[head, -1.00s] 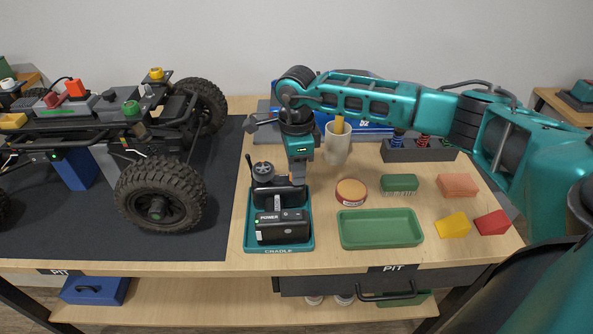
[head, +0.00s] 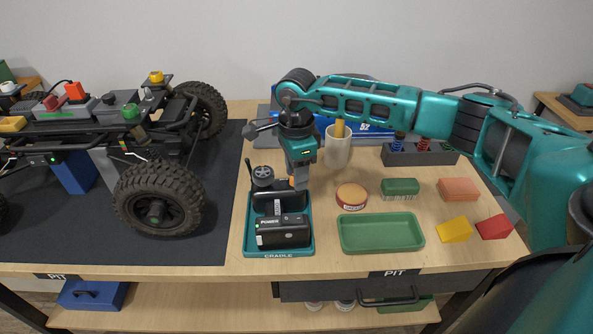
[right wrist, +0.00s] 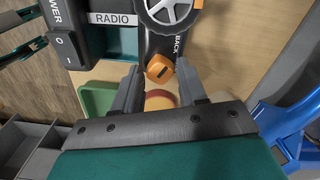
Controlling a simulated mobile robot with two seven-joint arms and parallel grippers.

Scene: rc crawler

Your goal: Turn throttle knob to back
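The radio transmitter (head: 284,231), black with a POWER label and a wheel (head: 262,172), stands in the teal cradle (head: 248,247). It also shows in the right wrist view (right wrist: 158,45), with its steering wheel (right wrist: 170,12) at the top. The orange throttle knob (right wrist: 159,69) sits at the radio's edge, beside the word BACK. It has a dark slanted slot. My right gripper (right wrist: 159,72) is open, a fingertip on each side of the knob with small gaps. In the head view, my right gripper (head: 299,182) is at the radio's right side. My left gripper is not in view.
A green tray (head: 347,241), a round tin (head: 351,195), a green brush (head: 400,187) and coloured blocks lie to the right. A beige cup (head: 338,152) stands close behind the gripper. The crawler (head: 158,200) stands on a dark mat at left.

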